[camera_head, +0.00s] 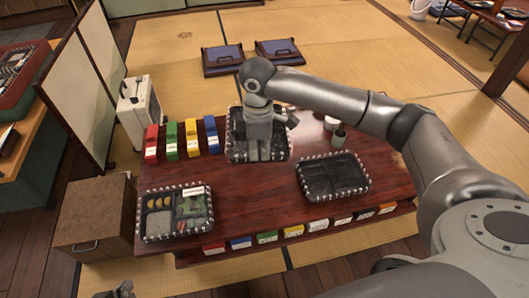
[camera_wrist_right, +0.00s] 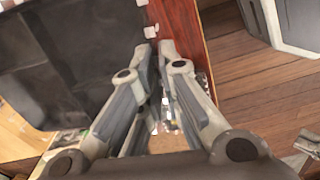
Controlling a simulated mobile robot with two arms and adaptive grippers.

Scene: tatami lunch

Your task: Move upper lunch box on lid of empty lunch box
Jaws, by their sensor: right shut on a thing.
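The upper lunch box (camera_head: 238,148) is black with a pale beaded rim and stands at the back middle of the low table. My right gripper (camera_head: 262,156) is over it, pointing down, and hides much of it. In the right wrist view, the right fingertips (camera_wrist_right: 154,48) are close together at the edge of the dark box (camera_wrist_right: 55,70), shut on it. The empty lunch box (camera_head: 333,177), black and divided, lies at the right of the table. Whether a lid lies there is unclear. Part of my left gripper (camera_head: 120,290) shows at the bottom left; its jaw state is unclear.
The red-brown table (camera_head: 245,195) has clear room between the boxes. A filled lunch box (camera_head: 150,226) sits at the front left. Colored labelled holders (camera_head: 192,138) stand at the back left. A small green cup (camera_head: 339,138) stands behind the empty box. Labelled blocks (camera_head: 293,231) line the front edge.

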